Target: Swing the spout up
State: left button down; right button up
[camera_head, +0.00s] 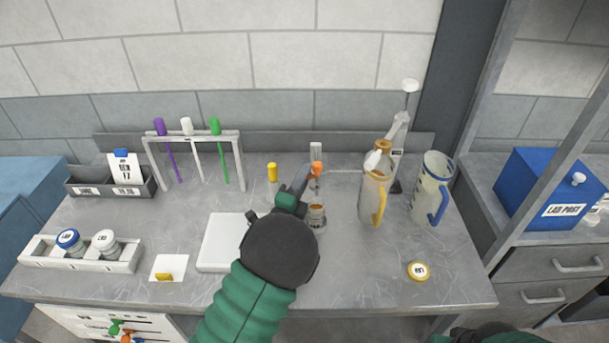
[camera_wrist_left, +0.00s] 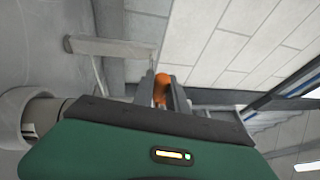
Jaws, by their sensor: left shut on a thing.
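My left gripper (camera_head: 306,180) reaches over the bench and is shut on a small orange piece (camera_head: 316,169). In the left wrist view the orange piece (camera_wrist_left: 162,88) sits between the two grey fingers. A thin pale bar (camera_head: 344,171) runs level from beside the orange piece toward the jugs; it looks like the spout, but I cannot tell for sure. A small jar with brown contents (camera_head: 316,212) stands just below the gripper, partly hidden by my arm. My right gripper is not in view; only part of my right arm shows at the bottom right edge.
A jug with a yellow handle (camera_head: 371,195) and a jug with a blue handle (camera_head: 431,190) stand right of the gripper. A rack with coloured sticks (camera_head: 193,136) stands back left. A white slab (camera_head: 218,240) lies left of my arm. The front right bench is mostly clear.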

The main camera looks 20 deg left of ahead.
pick_arm(q)
jog(key=shift+p, duration=0.35)
jog(key=shift+r, duration=0.15)
jog(key=shift+r+g+p, duration=0.4)
jog(key=shift+r+p, duration=0.1)
jog(key=shift+p, duration=0.45)
jog(key=w+a+r+n+g+p, duration=0.2)
jog(key=w+r+g+p, duration=0.6)
jog(key=p, duration=1.6)
jog(key=shift+w+a+r+n+g, duration=0.3)
jog(key=shift+w+r+n, duration=0.1)
jog(key=shift+r+n, duration=0.3)
jog(key=c, duration=1.3)
grip_release()
jog(key=shift+w, duration=0.1)
